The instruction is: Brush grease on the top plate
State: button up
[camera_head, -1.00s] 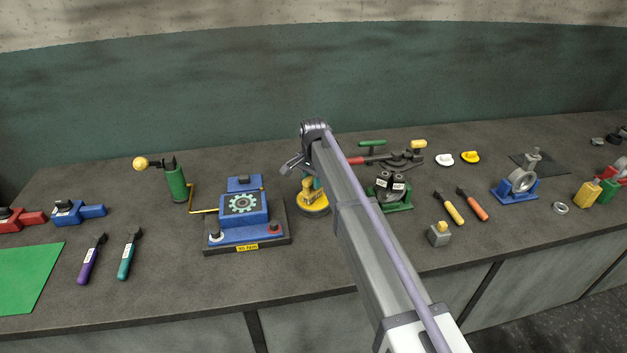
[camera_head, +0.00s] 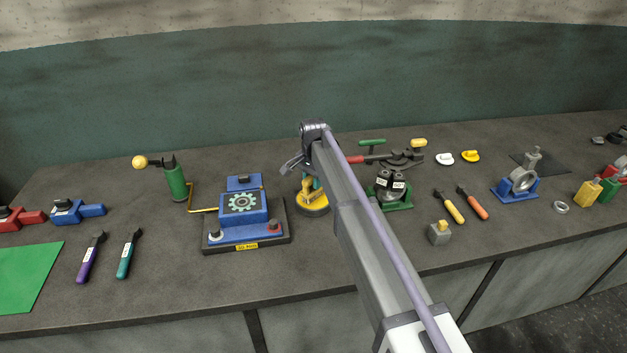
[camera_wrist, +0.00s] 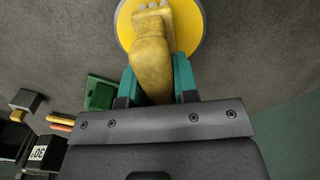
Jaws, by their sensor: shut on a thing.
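My gripper (camera_wrist: 156,72) shows teal fingers in the wrist view, shut on a mustard-yellow piece (camera_wrist: 153,45). This piece has a broad body and pale bumps at its far end; I cannot tell for sure that it is a brush. Behind it is a round yellow disc (camera_wrist: 126,27) with a grey rim. In the head view the yellow disc (camera_head: 314,208) rests on the bench, just below my gripper and partly behind my arm. I cannot tell whether the held piece touches the disc. No top plate or grease can be clearly made out.
A blue device with a gear emblem (camera_head: 243,202) stands left of the disc, beside a green cylinder (camera_head: 176,184). A green fixture with black parts (camera_head: 399,205) is close on the right. Purple (camera_head: 88,262) and teal (camera_head: 127,257) handled tools lie front left. The bench front centre is clear.

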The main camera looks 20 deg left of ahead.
jog(key=shift+f+b, duration=0.35)
jog(key=shift+f, duration=0.05)
dwell(1.0)
jog(key=shift+r, duration=0.15)
notch_tip(320, 180, up, 7)
jog(key=p, duration=0.7)
dwell(0.4)
